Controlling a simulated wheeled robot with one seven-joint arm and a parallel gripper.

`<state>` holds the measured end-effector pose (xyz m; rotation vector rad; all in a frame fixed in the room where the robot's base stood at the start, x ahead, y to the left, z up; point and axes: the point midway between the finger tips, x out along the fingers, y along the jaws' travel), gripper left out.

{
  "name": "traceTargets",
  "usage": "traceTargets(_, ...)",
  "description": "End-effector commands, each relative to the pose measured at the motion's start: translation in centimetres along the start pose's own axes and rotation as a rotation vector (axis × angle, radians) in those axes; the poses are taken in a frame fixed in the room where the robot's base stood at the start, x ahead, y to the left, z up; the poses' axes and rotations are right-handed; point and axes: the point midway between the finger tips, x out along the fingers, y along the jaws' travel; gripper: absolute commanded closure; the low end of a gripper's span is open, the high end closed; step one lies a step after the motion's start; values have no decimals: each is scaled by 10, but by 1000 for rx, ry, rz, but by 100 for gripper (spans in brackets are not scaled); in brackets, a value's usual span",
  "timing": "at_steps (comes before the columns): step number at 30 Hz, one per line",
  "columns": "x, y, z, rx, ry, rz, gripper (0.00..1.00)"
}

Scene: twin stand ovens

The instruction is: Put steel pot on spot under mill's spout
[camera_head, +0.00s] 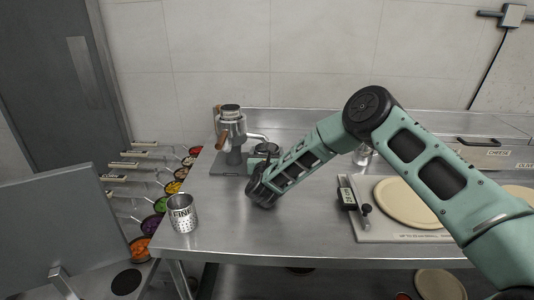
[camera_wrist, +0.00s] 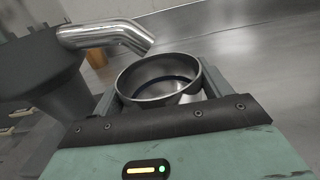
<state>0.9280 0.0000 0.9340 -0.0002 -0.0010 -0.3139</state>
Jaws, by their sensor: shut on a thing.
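The steel pot (camera_wrist: 128,82) is a round, open, empty-looking metal vessel, held between the two fingers of my gripper (camera_wrist: 160,88) in the wrist view. In the head view my gripper (camera_head: 262,160) is beside the mill, with the pot (camera_head: 265,148) partly visible beyond it. The mill (camera_head: 232,130) is a grey machine with a wooden handle. Its bent metal spout (camera_wrist: 100,35) ends just beyond the pot's far rim in the wrist view; the spout (camera_head: 256,136) also shows in the head view. The spot under the spout is hidden. I cannot tell whether the pot touches the surface.
A perforated steel can marked FINE (camera_head: 183,214) stands at the table's left front corner. On the right, a board (camera_head: 400,234) holds a round dough-coloured disc (camera_head: 405,203). A glass-like vessel (camera_head: 363,155) stands behind my arm. The steel tabletop (camera_head: 270,235) is clear in front.

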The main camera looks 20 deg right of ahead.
Motion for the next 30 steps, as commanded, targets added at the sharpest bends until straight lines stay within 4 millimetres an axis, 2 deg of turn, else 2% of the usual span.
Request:
traceTargets(1, 0, 0, -2, 0, 0, 0, 20)
traceTargets(3, 0, 0, -1, 0, 0, 0, 1)
traceTargets(15, 0, 0, 5, 0, 0, 0, 1)
traceTargets(20, -27, 1, -1, 0, 2, 3, 1)
traceTargets(30, -97, 0, -1, -1, 2, 2, 1)
